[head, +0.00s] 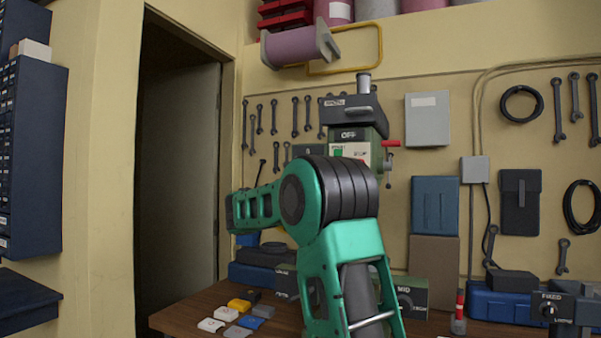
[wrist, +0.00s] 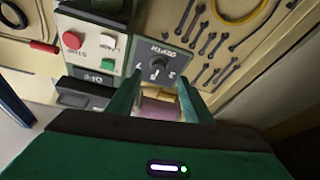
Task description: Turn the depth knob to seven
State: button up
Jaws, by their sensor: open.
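The depth knob (wrist: 157,70) is a dark round knob on a grey plate marked DEPTH (wrist: 152,45), seen tilted and upside down in the wrist view. Digits stand around it; which one its pointer faces is too small to tell. My gripper (wrist: 158,80) is open, its two green fingers apart below the plate in the picture, with the knob showing between their tips. I see no contact with the knob. In the head view my green arm covers the lower part of the green machine (head: 350,135), and my fingers and the knob cannot be made out.
Beside the plate is a white panel with a red stop button (wrist: 72,40) and a green button (wrist: 108,64). A red-tipped lever (wrist: 43,46) sticks out nearby. Wrenches (wrist: 215,38) hang on the wall. A workbench (head: 185,312) carries several small coloured blocks.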

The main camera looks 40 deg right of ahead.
jog(key=r+x, duration=0.1)
jog(key=x, duration=1)
jog(key=shift+a, duration=0.25)
jog(key=shift+w, duration=0.1)
jog(key=c, duration=1.1)
